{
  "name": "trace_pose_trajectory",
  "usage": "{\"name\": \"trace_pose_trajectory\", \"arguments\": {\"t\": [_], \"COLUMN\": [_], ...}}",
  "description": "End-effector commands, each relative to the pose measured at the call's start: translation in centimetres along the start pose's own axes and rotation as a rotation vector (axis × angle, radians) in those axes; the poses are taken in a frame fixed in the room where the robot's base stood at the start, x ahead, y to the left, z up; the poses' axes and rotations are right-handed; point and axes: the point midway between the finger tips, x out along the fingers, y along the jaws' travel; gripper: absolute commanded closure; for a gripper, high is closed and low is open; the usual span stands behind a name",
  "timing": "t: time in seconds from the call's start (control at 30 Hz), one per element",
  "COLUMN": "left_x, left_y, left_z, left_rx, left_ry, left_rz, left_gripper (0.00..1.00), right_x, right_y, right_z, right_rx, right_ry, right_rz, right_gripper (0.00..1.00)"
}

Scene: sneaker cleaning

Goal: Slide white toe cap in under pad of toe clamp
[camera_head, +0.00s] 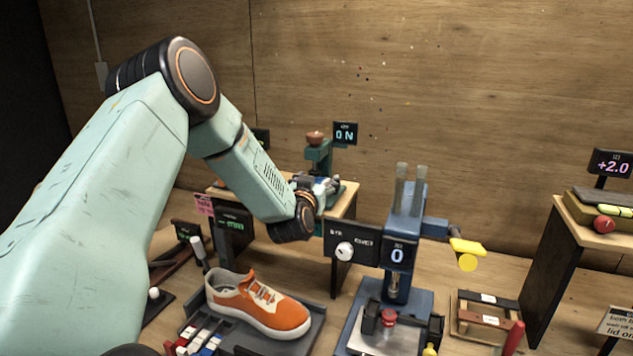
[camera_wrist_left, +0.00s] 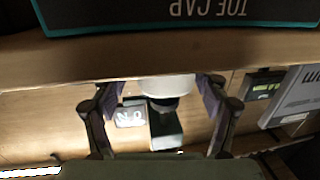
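The green toe clamp (camera_head: 320,155) stands on a small wooden table at the back, with a display beside it that appears to read 0 N. My left arm reaches over, and its gripper (camera_head: 322,184) is at the clamp, mostly hidden there. In the left wrist view, which is upside down, a white rounded piece, apparently the toe cap (camera_wrist_left: 166,86), lies between the fingers of my left gripper (camera_wrist_left: 150,98). A gap shows at its left; its right edge is close to the other finger. The dark pad (camera_wrist_left: 163,104) and green clamp arm (camera_wrist_left: 166,132) line up with it. Contact is unclear.
An orange sneaker (camera_head: 262,305) sits on a dark tray in front. A blue press (camera_head: 405,240) with a 0 display stands right of the clamp. A wooden rack (camera_head: 487,315) and a side table (camera_head: 580,235) are further right. A TOE CAP sign (camera_wrist_left: 190,12) shows in the wrist view.

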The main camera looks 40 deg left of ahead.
Motion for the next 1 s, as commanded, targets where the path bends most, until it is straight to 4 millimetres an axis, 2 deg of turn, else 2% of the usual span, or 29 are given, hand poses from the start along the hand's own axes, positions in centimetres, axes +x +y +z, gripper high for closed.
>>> {"name": "trace_pose_trajectory", "arguments": {"t": [0.1,0.47,1.0], "left_x": [0.0,-0.4,-6.9], "left_y": [0.0,0.0,-0.1], "left_z": [0.0,0.1,0.0], "left_rx": [0.0,-0.001,-0.002], "left_ry": [0.0,-0.002,-0.001], "left_rz": [0.0,-0.001,-0.001], "left_gripper": [0.15,0.15,0.15], "right_x": [0.0,0.0,0.0], "right_y": [0.0,0.0,0.0], "right_z": [0.0,0.0,0.0], "right_rx": [0.0,0.0,0.0], "right_ry": [0.0,0.0,0.0], "right_rz": [0.0,0.0,0.0], "right_gripper": [0.6,0.6,0.6]}}
